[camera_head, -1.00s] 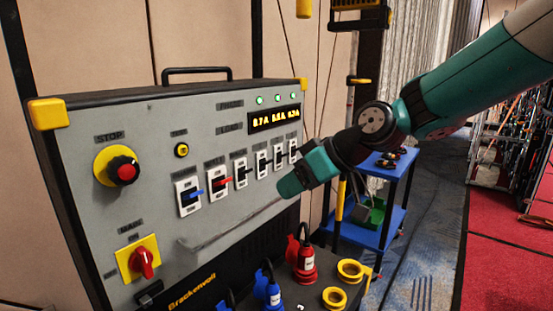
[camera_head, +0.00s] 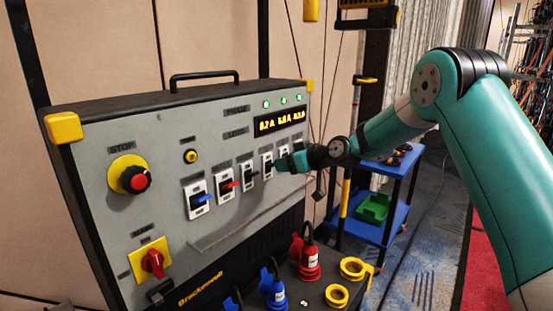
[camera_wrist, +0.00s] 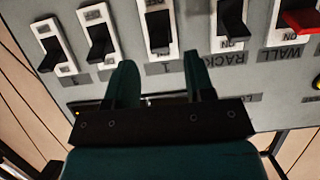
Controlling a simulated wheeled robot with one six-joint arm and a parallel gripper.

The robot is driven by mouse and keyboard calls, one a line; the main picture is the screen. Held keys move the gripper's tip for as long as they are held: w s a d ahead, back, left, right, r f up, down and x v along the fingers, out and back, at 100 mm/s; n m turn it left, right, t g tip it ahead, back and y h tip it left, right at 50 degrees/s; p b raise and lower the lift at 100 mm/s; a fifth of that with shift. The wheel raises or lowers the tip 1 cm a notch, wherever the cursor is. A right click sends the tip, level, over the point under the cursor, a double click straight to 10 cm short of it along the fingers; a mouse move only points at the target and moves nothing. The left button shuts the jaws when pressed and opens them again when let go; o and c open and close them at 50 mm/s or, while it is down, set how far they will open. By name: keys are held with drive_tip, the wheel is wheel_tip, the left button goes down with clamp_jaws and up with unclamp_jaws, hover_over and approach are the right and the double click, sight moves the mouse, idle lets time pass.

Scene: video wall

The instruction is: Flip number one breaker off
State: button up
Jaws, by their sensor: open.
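The grey power panel (camera_head: 150,130) carries a row of white breaker plates in the head view. From the left, their toggles are blue (camera_head: 199,200), red (camera_head: 227,186), then several black ones (camera_head: 249,174). My gripper (camera_head: 285,164) is at the right end of the row, partly covering the last breakers. In the wrist view, my gripper (camera_wrist: 158,82) is open and empty. Its two fingers stand either side of the column of a black toggle (camera_wrist: 158,28), apart from it; its label appears to read 1. Next to it is the toggle labelled RACK (camera_wrist: 232,20). Contact with the panel is unclear.
The panel also has a red stop button (camera_head: 135,178), a red rotary switch (camera_head: 152,262) and a lit readout (camera_head: 281,120). A rail (camera_head: 235,235) runs below the breakers. Red plugs (camera_head: 308,262) and blue plugs (camera_head: 274,290) stand in front. A blue cart (camera_head: 377,228) stands right.

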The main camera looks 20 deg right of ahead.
drive_tip(key=shift+p+x, duration=0.45)
drive_tip(key=shift+x, duration=1.7)
clamp_jaws()
drive_tip(key=shift+f+b, duration=0.15)
drive_tip(key=shift+b, duration=0.15)
